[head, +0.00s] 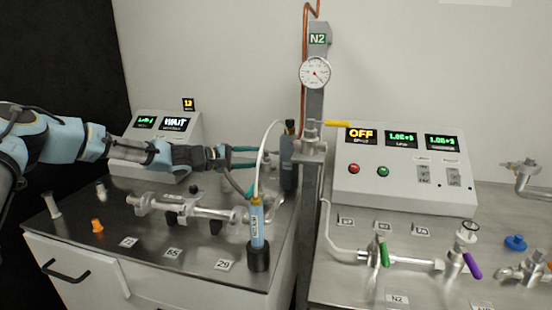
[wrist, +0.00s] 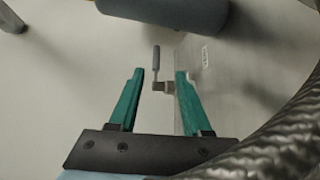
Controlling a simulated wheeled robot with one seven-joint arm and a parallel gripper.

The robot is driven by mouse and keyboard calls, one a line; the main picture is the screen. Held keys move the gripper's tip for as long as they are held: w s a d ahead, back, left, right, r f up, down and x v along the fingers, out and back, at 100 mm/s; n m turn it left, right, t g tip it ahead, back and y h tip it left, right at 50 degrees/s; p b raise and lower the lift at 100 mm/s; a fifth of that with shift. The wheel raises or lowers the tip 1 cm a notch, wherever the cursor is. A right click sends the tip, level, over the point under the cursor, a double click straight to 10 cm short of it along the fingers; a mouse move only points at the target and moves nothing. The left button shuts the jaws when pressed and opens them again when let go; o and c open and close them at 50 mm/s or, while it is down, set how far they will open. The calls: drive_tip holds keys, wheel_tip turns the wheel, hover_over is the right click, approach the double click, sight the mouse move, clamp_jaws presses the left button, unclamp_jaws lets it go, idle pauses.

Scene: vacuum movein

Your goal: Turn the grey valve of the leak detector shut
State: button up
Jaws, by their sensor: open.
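My gripper (head: 256,157) reaches right over the left bench at mid-height, and its two green fingers are apart. In the wrist view, my gripper (wrist: 160,72) is open with nothing clamped. A small grey lever handle (wrist: 155,58) on a brass-coloured fitting (wrist: 161,87) shows in the gap between the fingertips, beyond or level with them; contact cannot be told. I cannot pick out this grey handle in the head view, where the fingers, dark grey cylinder (head: 289,172) and post crowd together. A console (head: 150,125) reading WAIT stands behind my arm.
A grey post (head: 313,110) with a gauge (head: 315,73) stands just right of my gripper. A blue-labelled bottle (head: 257,225) with a hose stands in front. Metal pipework (head: 165,203) lies below my arm. A large grey cylinder (wrist: 175,14) fills the wrist view's top.

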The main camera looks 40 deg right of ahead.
sight(278, 154)
drive_tip(key=shift+w+d, duration=0.35)
drive_tip(key=shift+d, duration=0.05)
drive_tip(key=p+x, duration=0.2)
drive_tip(key=x, duration=0.2)
drive_tip(key=p+x, duration=0.1)
drive_tip(key=x, duration=0.4)
drive_tip(key=shift+w+r+p, duration=0.1)
drive_tip(key=shift+r+p, duration=0.1)
drive_tip(key=shift+p, duration=0.15)
drive_tip(key=shift+x, duration=0.85)
clamp_jaws()
drive_tip(key=shift+f, duration=0.1)
